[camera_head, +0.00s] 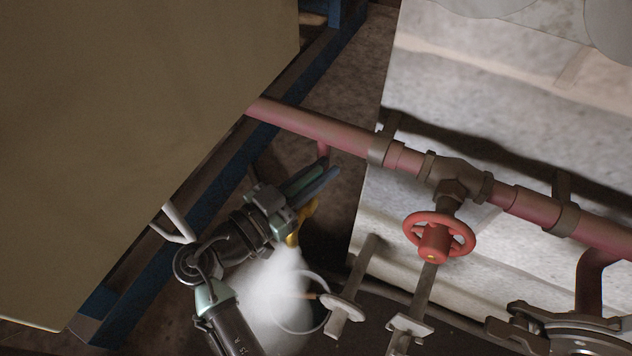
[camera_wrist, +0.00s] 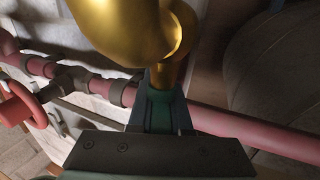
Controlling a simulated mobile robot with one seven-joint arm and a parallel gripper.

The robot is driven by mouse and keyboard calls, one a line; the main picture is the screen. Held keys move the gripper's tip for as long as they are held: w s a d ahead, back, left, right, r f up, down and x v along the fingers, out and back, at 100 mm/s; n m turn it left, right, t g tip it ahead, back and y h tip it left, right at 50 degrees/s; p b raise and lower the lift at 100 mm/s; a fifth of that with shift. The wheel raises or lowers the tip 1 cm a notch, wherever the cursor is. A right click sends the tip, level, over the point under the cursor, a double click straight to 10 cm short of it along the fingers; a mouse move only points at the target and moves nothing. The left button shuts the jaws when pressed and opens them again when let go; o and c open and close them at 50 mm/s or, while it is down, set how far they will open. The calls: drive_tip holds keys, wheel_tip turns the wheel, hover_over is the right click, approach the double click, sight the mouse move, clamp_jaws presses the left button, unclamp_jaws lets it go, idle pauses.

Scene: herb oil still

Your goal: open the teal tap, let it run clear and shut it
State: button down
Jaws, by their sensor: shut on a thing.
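My gripper (camera_head: 328,171) reaches in beside the pink pipe, with its two fingers close together. In the wrist view its fingers (camera_wrist: 161,88) are shut on the narrow lower part of a shiny brass-coloured fitting (camera_wrist: 125,28). A small yellow part (camera_head: 307,211) of that fitting seems to show below the fingers in the head view. A white cloud (camera_head: 272,298), like steam or spray, spreads below my gripper. I cannot make out a teal tap handle apart from my own teal fingers; the grip hides the detail.
A pink pipe (camera_head: 310,124) crosses the scene, with a red handwheel valve (camera_head: 437,240) right of my gripper. A large tan panel (camera_head: 120,120) with a blue frame (camera_head: 213,207) stands left. Metal posts and a thin pale ring (camera_head: 277,326) lie below. Room around my gripper is tight.

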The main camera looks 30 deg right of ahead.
drive_tip(key=s+m+g+y+b, duration=0.1)
drive_tip(key=m+g+b, duration=0.3)
drive_tip(key=b, duration=0.5)
drive_tip(key=s+m+g+y+b, duration=0.1)
drive_tip(key=m+g+b, duration=0.3)
drive_tip(key=g+b, duration=0.4)
drive_tip(key=s+m+g+y+b, duration=0.1)
drive_tip(key=m+g+b, duration=0.3)
drive_tip(key=b, duration=0.6)
drive_tip(key=shift+s+a+f+g+y+b, duration=0.1)
drive_tip(key=shift+a+f+g+y+b, duration=0.15)
drive_tip(key=shift+g, duration=0.3)
drive_tip(key=shift+a+f+g+y+b, duration=0.15)
drive_tip(key=shift+g+y, duration=0.2)
drive_tip(key=shift+g, duration=0.2)
drive_tip(key=shift+r+m+b, duration=0.2)
drive_tip(key=shift+m+b, duration=0.2)
drive_tip(key=shift+b, duration=0.35)
drive_tip(key=shift+s+r+g+y, duration=0.1)
drive_tip(key=shift+r+g+y, duration=0.05)
drive_tip(key=shift+g+y, duration=0.2)
drive_tip(key=c, duration=0.8)
unclamp_jaws()
drive_tip(key=shift+c, duration=0.2)
drive_tip(key=shift+r, duration=0.15)
wheel_tip(320, 180, up, 10)
drive_tip(key=p, duration=0.7)
